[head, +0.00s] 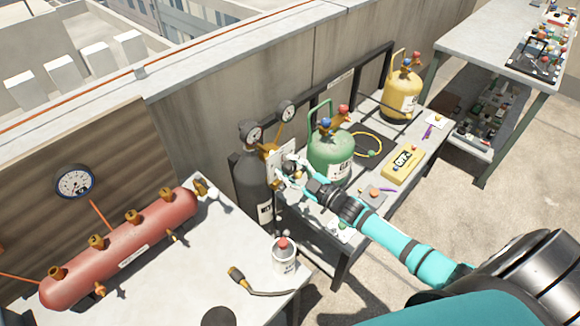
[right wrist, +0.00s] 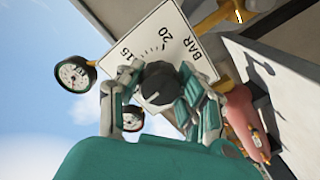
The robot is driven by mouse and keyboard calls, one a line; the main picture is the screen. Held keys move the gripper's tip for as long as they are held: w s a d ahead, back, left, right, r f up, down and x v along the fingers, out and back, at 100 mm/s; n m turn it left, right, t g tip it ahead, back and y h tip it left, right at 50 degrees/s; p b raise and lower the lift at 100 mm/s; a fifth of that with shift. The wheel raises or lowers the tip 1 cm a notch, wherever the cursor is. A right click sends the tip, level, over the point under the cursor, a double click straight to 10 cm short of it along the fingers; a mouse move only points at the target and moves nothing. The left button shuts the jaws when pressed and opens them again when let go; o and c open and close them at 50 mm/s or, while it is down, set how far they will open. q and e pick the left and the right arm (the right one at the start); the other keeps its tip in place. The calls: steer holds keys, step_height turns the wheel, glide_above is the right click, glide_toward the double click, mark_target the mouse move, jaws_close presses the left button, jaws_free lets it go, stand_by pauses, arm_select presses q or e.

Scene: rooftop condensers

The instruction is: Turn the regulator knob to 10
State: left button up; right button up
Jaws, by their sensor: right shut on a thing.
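The regulator knob (right wrist: 160,85) is dark grey and round, with a pale pointer mark, in front of a white dial plate (right wrist: 178,42) marked 15, 20 and BAR. The rest of the scale is hidden behind the knob and fingers, so I cannot tell which number the pointer meets. My right gripper (right wrist: 157,92) is shut on the knob, one finger on each side. In the head view, my right gripper (head: 287,172) is at the regulator beside the dark grey cylinder (head: 252,182) and covers most of the knob. My left gripper is not in view.
Two gauges (head: 250,133) stand above the regulator. A green cylinder (head: 332,152) is close to the right arm, and a yellow cylinder (head: 401,95) is farther back. A red tank (head: 120,248) and a white can (head: 284,256) are on the left bench.

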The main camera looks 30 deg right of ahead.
steer(key=shift+m, duration=0.6)
steer(key=shift+f, duration=0.1)
steer(key=o, duration=1.2)
steer(key=shift+c, duration=0.2)
steer(key=v, duration=1.2)
